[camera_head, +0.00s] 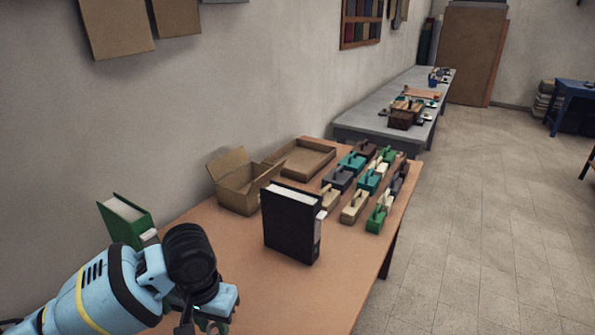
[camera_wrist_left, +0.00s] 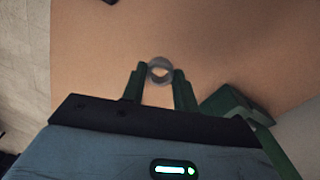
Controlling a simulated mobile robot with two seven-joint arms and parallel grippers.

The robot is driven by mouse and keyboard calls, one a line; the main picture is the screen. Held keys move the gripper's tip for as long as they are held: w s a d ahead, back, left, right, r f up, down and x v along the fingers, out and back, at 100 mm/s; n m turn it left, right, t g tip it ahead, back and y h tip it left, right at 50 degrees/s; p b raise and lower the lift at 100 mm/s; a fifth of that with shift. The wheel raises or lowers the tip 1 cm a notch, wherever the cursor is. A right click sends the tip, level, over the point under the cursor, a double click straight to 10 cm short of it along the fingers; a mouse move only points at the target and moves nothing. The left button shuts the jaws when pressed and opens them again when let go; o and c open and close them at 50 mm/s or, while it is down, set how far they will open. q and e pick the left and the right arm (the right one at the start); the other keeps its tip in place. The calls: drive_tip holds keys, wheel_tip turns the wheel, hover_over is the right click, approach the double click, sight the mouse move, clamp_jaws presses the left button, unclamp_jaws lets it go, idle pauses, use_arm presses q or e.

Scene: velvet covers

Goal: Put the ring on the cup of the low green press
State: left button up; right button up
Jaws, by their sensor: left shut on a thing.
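My left gripper (camera_head: 208,326) is low in the head view, over the near left part of the table, with its fingers mostly hidden. In the left wrist view its green fingers (camera_wrist_left: 160,76) are shut on a small grey ring (camera_wrist_left: 160,69) at their tips. The ring cannot be made out in the head view. Several small presses stand in rows at the table's far right. A green one (camera_head: 377,219) is at the front right of them and another green one (camera_head: 388,154) is farther back. Their cups are too small to tell. My right gripper is not in view.
A black binder (camera_head: 290,226) stands upright mid-table, between my left gripper and the presses. A green binder (camera_head: 127,219) stands at the left. An open cardboard box (camera_head: 240,186) and a shallow tray (camera_head: 302,158) are near the wall. The table's front (camera_head: 290,300) is bare.

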use_arm(q)
drive_tip(key=s+a+r+n, duration=0.2)
drive_tip(key=s+a+r, duration=0.2)
drive_tip(key=s+a, duration=0.1)
drive_tip(key=shift+s+r, duration=0.4)
drive_tip(key=shift+s, duration=0.25)
